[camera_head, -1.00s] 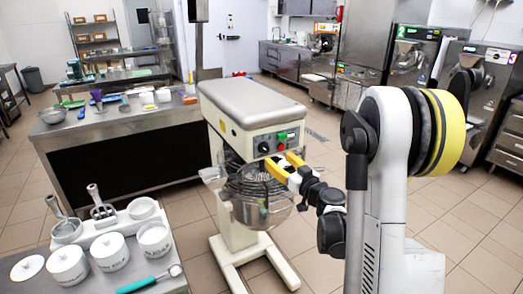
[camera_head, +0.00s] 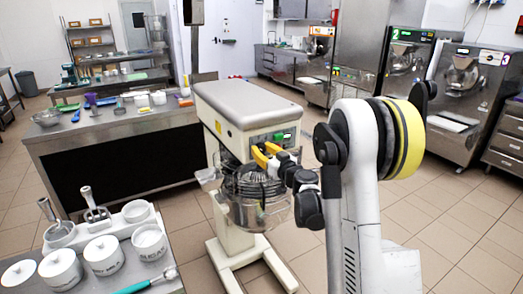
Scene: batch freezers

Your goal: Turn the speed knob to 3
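The stand mixer (camera_head: 240,98) is cream-coloured with a grey top. Its control panel is on the front end, with a small green-lit part (camera_head: 279,136) visible. My gripper (camera_head: 265,152) has yellow fingers and is right at this panel, just below and left of the green part. The two fingertips show some space between them. The speed knob is hidden behind the fingers, so its setting cannot be read. I cannot tell whether the fingers touch or hold it.
The wire bowl guard (camera_head: 250,188) and steel bowl (camera_head: 262,213) sit just below my gripper. A steel worktable (camera_head: 120,127) stands left. A counter with white tubs (camera_head: 103,254) is at front left. Batch freezers (camera_head: 465,110) stand at right, with open floor before them.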

